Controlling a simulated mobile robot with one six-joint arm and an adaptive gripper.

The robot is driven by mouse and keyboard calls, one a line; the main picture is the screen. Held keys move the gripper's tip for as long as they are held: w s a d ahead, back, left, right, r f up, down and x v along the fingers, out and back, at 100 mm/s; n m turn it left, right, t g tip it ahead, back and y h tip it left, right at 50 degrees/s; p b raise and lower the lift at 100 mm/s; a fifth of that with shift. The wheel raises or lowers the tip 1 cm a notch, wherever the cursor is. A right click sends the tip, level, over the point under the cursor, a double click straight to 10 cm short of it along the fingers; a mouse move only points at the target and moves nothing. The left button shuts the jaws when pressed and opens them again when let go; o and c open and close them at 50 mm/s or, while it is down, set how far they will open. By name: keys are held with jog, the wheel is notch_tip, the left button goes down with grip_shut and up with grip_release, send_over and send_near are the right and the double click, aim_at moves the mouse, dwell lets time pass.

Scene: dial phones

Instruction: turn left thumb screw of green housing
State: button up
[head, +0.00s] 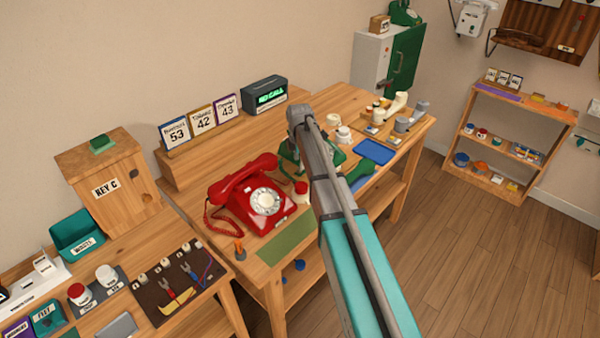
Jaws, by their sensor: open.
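A dark green housing (289,158) sits on the wooden workbench, right of the red telephone (247,212). My arm crosses in front of it and hides its middle; green parts show on both sides of the arm. Its left thumb screw cannot be made out at this size. My arm reaches from the lower right up over the bench, and its far joint stands above and behind the housing. The gripper itself cannot be picked out; it is hidden behind my arm links.
A green handset-like piece (358,171) and a blue tray (375,151) lie right of my arm. White and grey parts stand behind them. A green mat (286,241) lies in front of the red telephone. Number cards (203,120) and a lit display box (265,95) stand at the back.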

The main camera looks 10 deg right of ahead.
aim_at(299, 170)
jog(key=shift+f+b, duration=1.35)
jog(key=shift+f, duration=0.3)
grip_shut()
jog(key=shift+d, duration=0.1)
